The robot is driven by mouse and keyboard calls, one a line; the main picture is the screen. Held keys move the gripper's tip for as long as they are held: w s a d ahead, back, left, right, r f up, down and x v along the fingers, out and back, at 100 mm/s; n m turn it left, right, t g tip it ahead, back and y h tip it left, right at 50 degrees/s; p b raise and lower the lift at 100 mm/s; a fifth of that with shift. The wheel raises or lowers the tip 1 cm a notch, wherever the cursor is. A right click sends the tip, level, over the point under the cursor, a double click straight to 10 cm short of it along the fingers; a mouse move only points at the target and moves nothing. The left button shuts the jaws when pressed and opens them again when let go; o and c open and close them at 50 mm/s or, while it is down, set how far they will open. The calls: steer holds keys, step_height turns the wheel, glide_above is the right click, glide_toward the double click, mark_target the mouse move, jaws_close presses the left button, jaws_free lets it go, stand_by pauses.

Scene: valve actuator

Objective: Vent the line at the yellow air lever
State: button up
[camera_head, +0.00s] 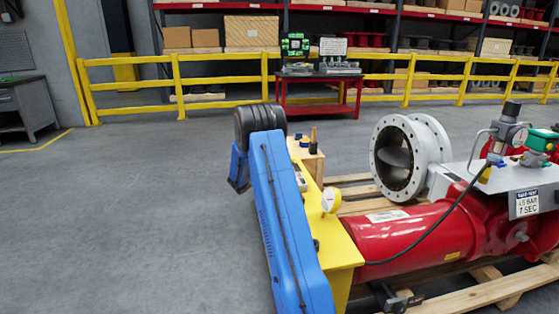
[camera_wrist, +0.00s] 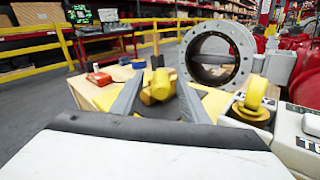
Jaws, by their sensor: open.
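In the wrist view, my gripper (camera_wrist: 159,80) is open, with its two grey fingers apart. A stubby yellow part (camera_wrist: 158,86), which looks like the yellow air lever, shows between the fingers. I cannot tell if they touch it. In the head view, my blue arm reaches over the yellow box (camera_head: 343,247) and hides the gripper and that part. A black hose (camera_head: 440,226) runs from the box to a regulator (camera_head: 508,134).
The red actuator cylinder (camera_head: 405,235) lies on a wooden pallet (camera_head: 490,290), right of the box. A grey flanged valve (camera_head: 400,157) stands behind. A dark-handled tool (camera_head: 313,140) stands on a wooden block. The floor on the left is clear up to the yellow railing (camera_head: 220,82).

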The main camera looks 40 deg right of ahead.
steer(key=v, duration=1.2)
steer(key=shift+a, duration=0.3)
